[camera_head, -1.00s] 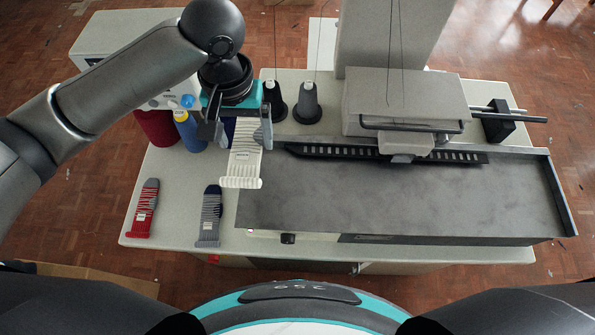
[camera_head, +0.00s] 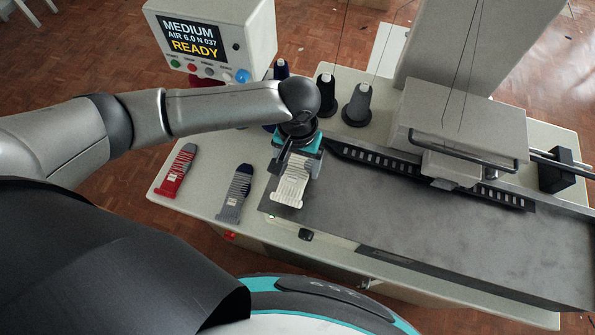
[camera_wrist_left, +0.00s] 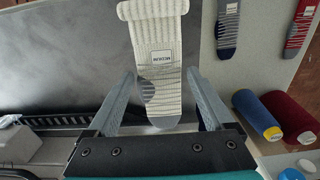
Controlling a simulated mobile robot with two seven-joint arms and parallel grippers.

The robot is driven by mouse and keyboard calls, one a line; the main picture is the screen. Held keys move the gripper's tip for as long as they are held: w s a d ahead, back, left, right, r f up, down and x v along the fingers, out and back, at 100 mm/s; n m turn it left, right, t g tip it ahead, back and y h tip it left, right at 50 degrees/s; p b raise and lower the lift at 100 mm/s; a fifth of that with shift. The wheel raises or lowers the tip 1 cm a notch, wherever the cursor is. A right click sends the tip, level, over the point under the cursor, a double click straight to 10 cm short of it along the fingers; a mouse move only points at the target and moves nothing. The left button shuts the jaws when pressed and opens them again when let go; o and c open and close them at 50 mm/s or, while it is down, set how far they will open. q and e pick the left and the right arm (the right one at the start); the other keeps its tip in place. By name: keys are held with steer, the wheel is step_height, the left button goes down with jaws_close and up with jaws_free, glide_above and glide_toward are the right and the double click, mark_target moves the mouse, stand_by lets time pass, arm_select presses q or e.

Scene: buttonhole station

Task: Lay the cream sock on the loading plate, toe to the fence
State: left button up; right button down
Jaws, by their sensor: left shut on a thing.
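The cream sock (camera_head: 290,191) is ribbed, with a small label and a grey patch. My left gripper (camera_head: 297,156) is shut on it near its toe end, and the cuff points to the front of the table. The sock is over the left end of the dark grey loading plate (camera_head: 420,235); I cannot tell whether it touches. A black slotted rail (camera_head: 400,163), seemingly the fence, runs along the plate's back edge. My right gripper is not in view.
A red-grey sock (camera_head: 176,170) and a navy-grey sock (camera_head: 235,193) lie on the table left of the plate. Thread cones (camera_head: 357,105) and a control box (camera_head: 215,45) reading READY stand behind. The machine head (camera_head: 460,130) overhangs the plate's back.

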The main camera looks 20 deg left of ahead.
mark_target(297, 170)
arm_select(q)
steer(key=shift+f+b, duration=0.3)
steer(key=shift+f, duration=1.8)
steer(key=shift+f, duration=0.1)
steer(key=o, duration=1.1)
step_height(297, 170, up, 12)
steer(key=shift+r+p, duration=0.15)
steer(key=shift+p, duration=0.6)
steer(key=shift+s, duration=0.1)
